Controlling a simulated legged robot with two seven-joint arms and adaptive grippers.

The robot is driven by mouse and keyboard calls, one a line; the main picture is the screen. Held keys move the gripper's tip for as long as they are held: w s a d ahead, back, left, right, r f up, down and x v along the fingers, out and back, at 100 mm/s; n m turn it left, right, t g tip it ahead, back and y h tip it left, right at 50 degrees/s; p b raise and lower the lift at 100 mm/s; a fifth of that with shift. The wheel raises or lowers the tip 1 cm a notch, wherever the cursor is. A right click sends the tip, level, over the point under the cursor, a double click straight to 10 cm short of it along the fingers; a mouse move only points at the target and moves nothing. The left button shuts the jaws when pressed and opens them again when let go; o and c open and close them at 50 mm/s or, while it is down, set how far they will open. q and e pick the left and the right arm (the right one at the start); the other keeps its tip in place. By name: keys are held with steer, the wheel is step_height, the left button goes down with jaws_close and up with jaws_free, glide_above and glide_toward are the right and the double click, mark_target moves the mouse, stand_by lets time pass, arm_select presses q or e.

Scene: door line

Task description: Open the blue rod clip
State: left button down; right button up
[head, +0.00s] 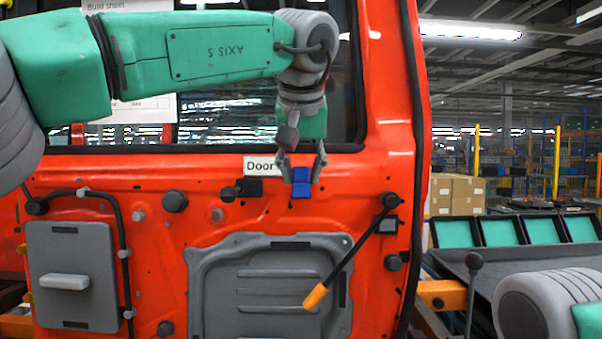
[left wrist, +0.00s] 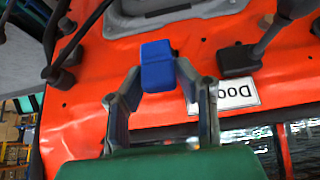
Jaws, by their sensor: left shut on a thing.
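The blue rod clip (head: 301,183) is a small blue block on the red door panel, just below and right of the "Door" label. My left gripper (head: 301,172) reaches down from above and is shut on the clip, one finger on each side. The left wrist view shows the blue clip (left wrist: 157,66) between the fingertips (left wrist: 160,84). I cannot tell whether the clip is open. A black rod (head: 350,250) with an orange end (head: 315,296) slants down from a pivot at the door's right side, apart from the clip. My right gripper is out of view.
The red door (head: 160,220) carries a grey panel (head: 72,278) with a handle, a larger grey plate (head: 270,290), black knobs and a black cable. Teal-lined trays (head: 500,232) and cardboard boxes (head: 455,195) stand at the right. My right arm shows at the lower right.

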arm_select(q)
steer(key=c, duration=1.2)
jaws_free()
steer(key=shift+w+r, duration=0.1)
steer(key=shift+w, duration=0.05)
steer(key=shift+w+d, duration=0.1)
steer(key=shift+w, duration=0.1)
steer(key=shift+s+r, duration=0.25)
steer(key=shift+s, duration=0.05)
steer(key=v, duration=1)
steer(key=shift+d+r, duration=0.2)
steer(key=shift+r, duration=0.2)
steer(key=shift+a, duration=0.1)
steer(key=shift+f, duration=0.1)
